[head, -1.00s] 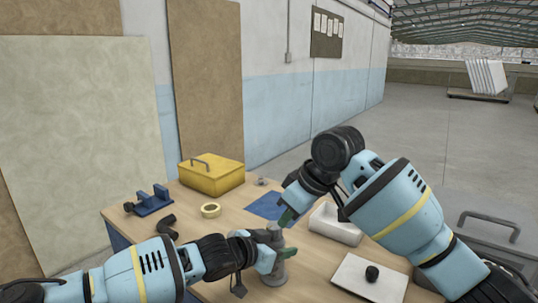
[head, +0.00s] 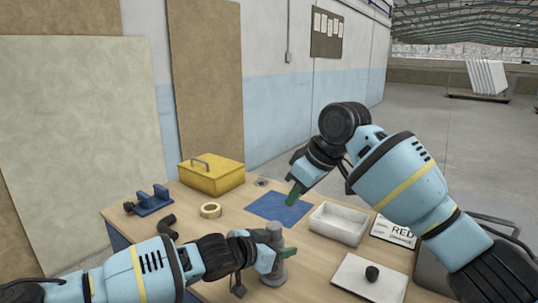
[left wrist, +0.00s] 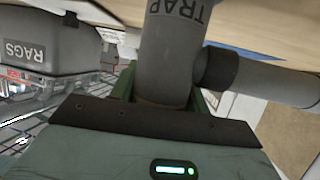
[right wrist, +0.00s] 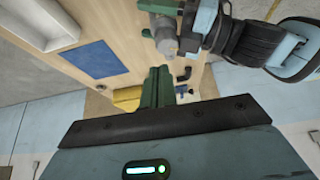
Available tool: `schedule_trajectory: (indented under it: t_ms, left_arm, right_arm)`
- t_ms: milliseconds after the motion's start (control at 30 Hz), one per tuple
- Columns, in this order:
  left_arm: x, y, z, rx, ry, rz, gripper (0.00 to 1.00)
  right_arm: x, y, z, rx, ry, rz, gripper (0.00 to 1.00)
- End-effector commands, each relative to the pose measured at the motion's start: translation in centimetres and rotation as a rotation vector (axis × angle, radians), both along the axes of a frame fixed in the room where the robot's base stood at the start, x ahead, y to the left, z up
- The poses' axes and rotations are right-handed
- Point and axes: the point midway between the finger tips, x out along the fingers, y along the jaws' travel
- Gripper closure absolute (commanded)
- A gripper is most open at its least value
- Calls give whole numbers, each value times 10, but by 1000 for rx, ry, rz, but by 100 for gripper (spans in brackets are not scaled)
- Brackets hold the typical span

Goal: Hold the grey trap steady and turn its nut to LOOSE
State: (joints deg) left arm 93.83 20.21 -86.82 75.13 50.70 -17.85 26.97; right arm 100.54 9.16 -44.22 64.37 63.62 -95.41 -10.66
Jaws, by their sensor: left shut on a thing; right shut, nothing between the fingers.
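The grey trap (head: 276,271) stands upright on the table in front of me. In the left wrist view its body (left wrist: 168,55) carries the word TRAP, with a side pipe and a dark collar (left wrist: 216,68). My left gripper (head: 278,255) is shut around the trap's body, its green fingers on both sides. My right gripper (head: 294,196) is shut and empty, above the blue mat and apart from the trap. In the right wrist view its fingers (right wrist: 157,88) are together, and the trap (right wrist: 164,36) shows beyond them. I cannot make out the nut's marking.
A blue mat (head: 268,212) lies behind the trap, with a white tray (head: 336,232) to its right. A white board (head: 350,284) bears a black knob-like piece (head: 372,273). A sign (head: 394,232), yellow toolbox (head: 212,184), tape roll (head: 211,205) and black elbow (head: 168,226) stand around.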

Motion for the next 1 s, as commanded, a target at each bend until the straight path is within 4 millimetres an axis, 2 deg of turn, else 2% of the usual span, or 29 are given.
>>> schedule_trajectory:
  t_ms: [267, 700, 1000]
  left_arm:
    - [0, 0, -1, 2, 1, 1, 81]
    - [0, 0, -1, 0, 1, 0, 81]
    - [0, 0, -1, 0, 1, 0, 81]
  right_arm:
    - [1, -1, -6, 0, 0, 0, 100]
    - [1, -1, -54, 1, 1, 0, 100]
    - [0, -1, -69, 1, -1, 1, 100]
